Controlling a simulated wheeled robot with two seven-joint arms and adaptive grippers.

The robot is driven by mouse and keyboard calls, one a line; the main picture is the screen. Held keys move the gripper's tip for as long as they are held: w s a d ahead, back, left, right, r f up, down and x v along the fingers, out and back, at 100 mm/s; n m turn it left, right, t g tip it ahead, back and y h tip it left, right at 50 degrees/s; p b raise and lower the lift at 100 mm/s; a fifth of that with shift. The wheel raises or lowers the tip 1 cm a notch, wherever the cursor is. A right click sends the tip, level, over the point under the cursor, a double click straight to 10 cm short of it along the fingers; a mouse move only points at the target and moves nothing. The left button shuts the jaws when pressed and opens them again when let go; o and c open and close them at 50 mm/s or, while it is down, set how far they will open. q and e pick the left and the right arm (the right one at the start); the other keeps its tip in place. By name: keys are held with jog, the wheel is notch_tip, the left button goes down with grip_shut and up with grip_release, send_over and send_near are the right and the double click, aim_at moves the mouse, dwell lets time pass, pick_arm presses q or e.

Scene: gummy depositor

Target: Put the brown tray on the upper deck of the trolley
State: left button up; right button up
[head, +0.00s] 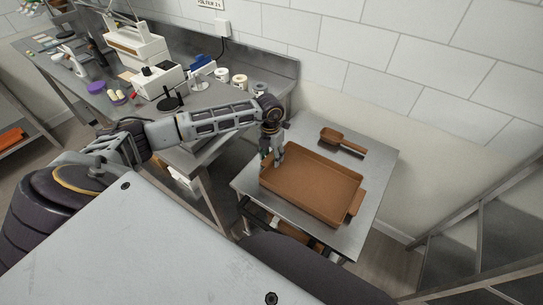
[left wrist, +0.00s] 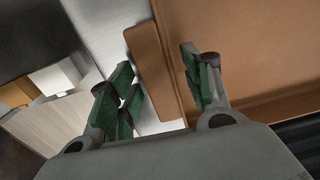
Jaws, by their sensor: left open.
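The brown tray (head: 312,185) lies flat on a small steel-topped stand (head: 375,190); I cannot tell whether this is the trolley. A tab handle (head: 356,202) sticks out at its right end. My left gripper (head: 272,160) is above the tray's left end, pointing down. In the left wrist view my left gripper (left wrist: 160,95) is open, with the tray's other handle (left wrist: 155,75) between its fingers. One finger is over the tray's inside (left wrist: 260,50), the other outside the handle. Contact is not clear. My right gripper is not in view.
A brown scoop (head: 342,142) lies behind the tray on the steel top. A steel workbench (head: 215,100) with machines and jars stands to the left. A tiled wall is behind. A steel frame (head: 480,230) stands at the right.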

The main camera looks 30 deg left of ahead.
pick_arm(q)
jog(key=shift+r, duration=0.6)
notch_tip(320, 180, up, 6)
jog(key=shift+a+f, duration=0.1)
jog(key=shift+a, duration=0.05)
jog(key=shift+r+b, duration=0.35)
jog(key=shift+r, duration=2.3)
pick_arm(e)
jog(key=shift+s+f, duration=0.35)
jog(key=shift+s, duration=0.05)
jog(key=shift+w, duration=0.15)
